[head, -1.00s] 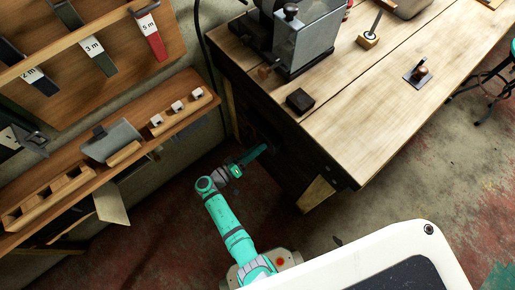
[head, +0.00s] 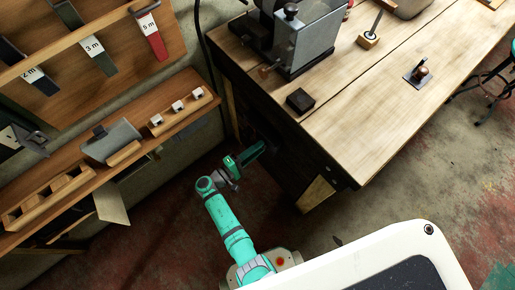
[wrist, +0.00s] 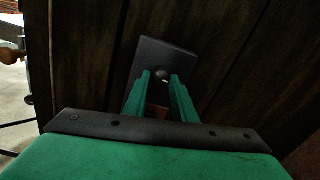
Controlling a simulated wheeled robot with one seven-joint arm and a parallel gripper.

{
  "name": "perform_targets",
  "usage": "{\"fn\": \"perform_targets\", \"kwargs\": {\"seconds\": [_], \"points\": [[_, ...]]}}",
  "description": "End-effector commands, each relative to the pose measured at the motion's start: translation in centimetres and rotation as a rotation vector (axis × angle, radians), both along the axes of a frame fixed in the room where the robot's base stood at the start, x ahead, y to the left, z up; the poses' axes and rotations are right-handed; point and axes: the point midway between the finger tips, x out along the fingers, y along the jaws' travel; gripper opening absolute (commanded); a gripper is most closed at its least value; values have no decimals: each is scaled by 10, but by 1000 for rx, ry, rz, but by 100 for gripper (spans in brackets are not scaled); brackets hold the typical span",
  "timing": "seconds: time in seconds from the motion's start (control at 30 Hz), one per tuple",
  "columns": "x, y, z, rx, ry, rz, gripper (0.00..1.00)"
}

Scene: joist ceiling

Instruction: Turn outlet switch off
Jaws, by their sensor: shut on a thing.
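The outlet switch is a dark square plate (wrist: 160,50) on the dark wooden side of the workbench, with a small round knob (wrist: 161,72) on it. In the wrist view my gripper (wrist: 160,84) has its two green fingers on either side of the knob, shut on it, with a gap between the fingers below. A small light spot shows by the knob; its on or off mark cannot be read. In the head view my gripper (head: 260,148) reaches the shaded bench end, and the outlet is hidden in the dark there.
The workbench (head: 365,110) carries a grey machine (head: 306,38) and a small dark block (head: 299,101). A wooden shelf (head: 130,140) with tools runs along the wall at left. Red-stained floor is open between the shelf and the bench.

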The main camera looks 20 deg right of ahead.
Motion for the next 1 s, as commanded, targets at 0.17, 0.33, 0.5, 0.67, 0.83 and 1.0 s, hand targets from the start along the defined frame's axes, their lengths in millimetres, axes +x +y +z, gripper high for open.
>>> {"fn": "perform_targets", "kwargs": {"seconds": [0.17,0.33,0.5,0.67,0.83,1.0], "points": [[0,1,0,-20,56,2,2],[0,1,-1,-29,80,2,2],[0,1,-1,-31,87,2,2],[0,1,-1,-31,87,2,2],[0,1,-1,-31,86,2,43],[0,0,-1,-31,85,1,43]]}}
